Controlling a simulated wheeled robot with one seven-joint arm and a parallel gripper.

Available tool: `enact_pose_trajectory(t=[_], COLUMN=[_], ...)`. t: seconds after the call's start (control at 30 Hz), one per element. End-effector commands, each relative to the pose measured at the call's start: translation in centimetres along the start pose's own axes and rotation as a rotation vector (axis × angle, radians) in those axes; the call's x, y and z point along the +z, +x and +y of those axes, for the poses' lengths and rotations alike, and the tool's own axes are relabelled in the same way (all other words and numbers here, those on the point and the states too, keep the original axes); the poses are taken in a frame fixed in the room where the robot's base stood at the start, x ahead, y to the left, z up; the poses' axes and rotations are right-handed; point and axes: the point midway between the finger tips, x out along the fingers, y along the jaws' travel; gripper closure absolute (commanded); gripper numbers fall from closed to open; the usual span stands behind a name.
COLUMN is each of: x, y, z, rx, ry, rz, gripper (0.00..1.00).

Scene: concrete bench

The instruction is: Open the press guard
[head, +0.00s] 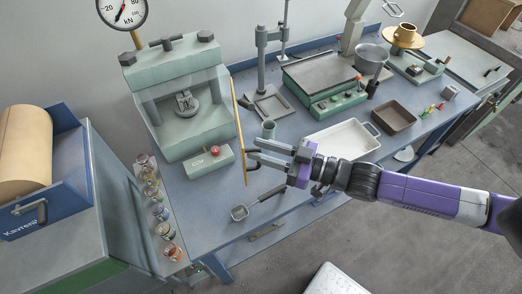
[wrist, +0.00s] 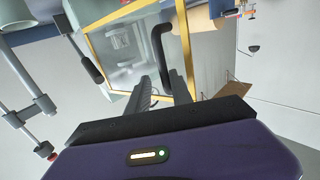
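The green press (head: 175,100) stands at the back left of the bench. Its guard (head: 239,130) is a clear panel in a yellow frame, seen nearly edge-on at the press's right side. In the wrist view the guard (wrist: 92,62) shows with the press behind the clear pane. A black curved handle (wrist: 160,35) stands out from the guard. My gripper (head: 250,150) is open at the guard's edge. In the wrist view the handle's lower end comes down between the fingertips of my gripper (wrist: 161,86), with no clear grip. I cannot tell how far the guard is swung.
A green control box with a red button (head: 208,162) sits before the press. A white tray (head: 343,140) lies to the right. Several jars (head: 160,212) line the left edge.

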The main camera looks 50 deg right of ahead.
Motion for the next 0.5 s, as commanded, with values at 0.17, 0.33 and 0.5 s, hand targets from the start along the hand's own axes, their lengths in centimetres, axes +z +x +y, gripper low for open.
enact_pose_trajectory(t=[0.17, 0.33, 0.5], x=[-1.1, -0.9, -0.5], y=[0.2, -0.4, -3.0], z=[-0.3, -0.3, -0.1], rx=[-0.009, -0.009, -0.005], ry=[0.0, -0.002, -0.002], rz=[0.025, 0.022, 0.014], gripper=[0.69, 0.69, 0.69])
